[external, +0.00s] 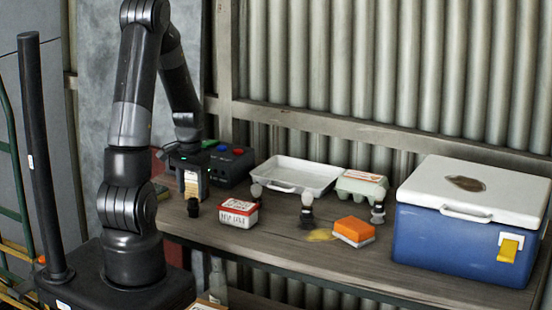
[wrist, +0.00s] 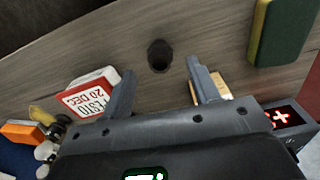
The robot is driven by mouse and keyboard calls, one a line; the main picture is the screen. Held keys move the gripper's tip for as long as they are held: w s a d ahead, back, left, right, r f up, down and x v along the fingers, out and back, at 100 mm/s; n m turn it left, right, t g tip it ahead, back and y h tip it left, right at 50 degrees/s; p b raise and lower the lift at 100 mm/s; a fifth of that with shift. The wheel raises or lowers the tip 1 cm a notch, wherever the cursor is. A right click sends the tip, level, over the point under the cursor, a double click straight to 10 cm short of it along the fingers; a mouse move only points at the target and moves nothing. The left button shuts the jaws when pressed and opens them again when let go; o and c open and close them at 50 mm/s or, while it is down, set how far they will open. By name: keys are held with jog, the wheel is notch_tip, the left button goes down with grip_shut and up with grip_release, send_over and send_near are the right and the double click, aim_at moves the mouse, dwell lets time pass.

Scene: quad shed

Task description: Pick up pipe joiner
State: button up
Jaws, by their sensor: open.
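The pipe joiner appears to be the short black hollow cylinder (wrist: 160,56), standing upright on the wooden bench. It also shows in the external view (external: 193,208), just below my gripper (external: 191,192). In the wrist view my gripper (wrist: 161,68) is open and empty. The cylinder lies between the lines of its two fingers, slightly beyond the tips. I see no contact between fingers and cylinder.
A red-and-white box (external: 239,213) stands close right of the cylinder. A pale block (wrist: 212,86) is partly hidden behind the right finger. A green-and-yellow sponge (wrist: 278,32) lies farther right. A black button box (external: 230,166), white tray (external: 296,175) and blue cooler (external: 450,245) are on the bench.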

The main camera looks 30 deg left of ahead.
aim_at(193, 200)
jog(key=shift+f, duration=2.8)
jog(key=c, duration=0.9)
jog(key=shift+r, duration=0.1)
jog(key=shift+c, duration=0.2)
